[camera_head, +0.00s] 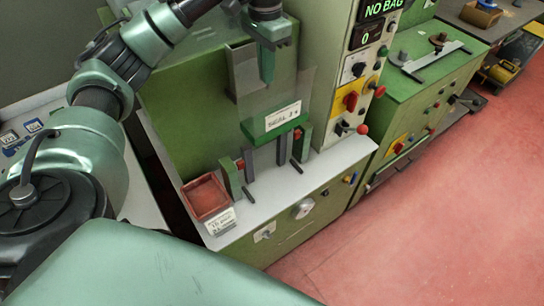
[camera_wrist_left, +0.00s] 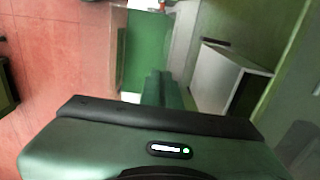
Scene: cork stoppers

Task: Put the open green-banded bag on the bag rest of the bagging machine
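My left gripper (camera_head: 267,75) points down in front of the green machine. Its fingers are together at the top of a clear bag (camera_head: 292,92) with a green band and a white label along its lower part. The green band (camera_wrist_left: 147,50) also shows beyond the fingers (camera_wrist_left: 162,88) in the left wrist view. The thin film between the fingertips is hard to make out. The bag hangs before the bagging machine (camera_head: 180,120). Below it, the bag rest (camera_head: 281,152) shows as dark uprights between green brackets, partly hidden by the bag. My right gripper is not in view.
A reddish tray (camera_head: 206,197) with a label stands left of the brackets on the pale shelf (camera_head: 275,190). A metal chute (camera_head: 242,70) is behind the bag. The control column (camera_head: 355,75), reading "NO BAG", stands to the right. Red floor (camera_head: 430,220) is clear in front.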

